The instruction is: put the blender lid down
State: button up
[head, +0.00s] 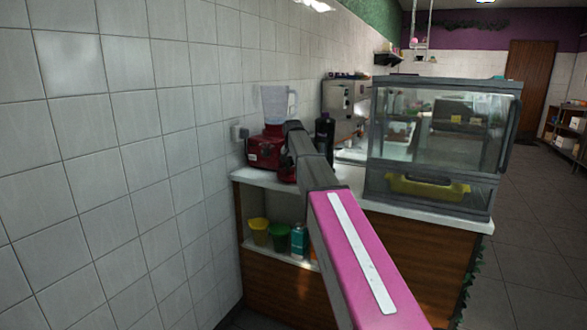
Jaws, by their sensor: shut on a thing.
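The blender stands on the white counter against the tiled wall, with a red base (264,150) and a clear jug (275,103) with a handle on its right. I see no lid on the jug's open-looking top. My arm reaches out from the lower right, pink near me and dark grey farther on, and its far end is just right of the blender. My gripper's fingers are hidden behind that end of the arm. I cannot make out the blender lid anywhere in the head view.
A dark bottle (325,133) stands right of the blender. A glass display case (440,140) with a yellow tray (428,188) fills the right of the counter. A yellow cup (259,231), a green cup (279,237) and a teal can (299,242) stand on the shelf below.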

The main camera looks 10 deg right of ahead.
aim_at(292, 169)
jog(key=o, duration=1)
jog(key=r, duration=0.4)
jog(key=s+r, duration=0.1)
jog(key=r, duration=0.7)
jog(key=shift+s+a, duration=0.15)
jog(key=shift+a, duration=0.1)
jog(key=shift+a, duration=0.1)
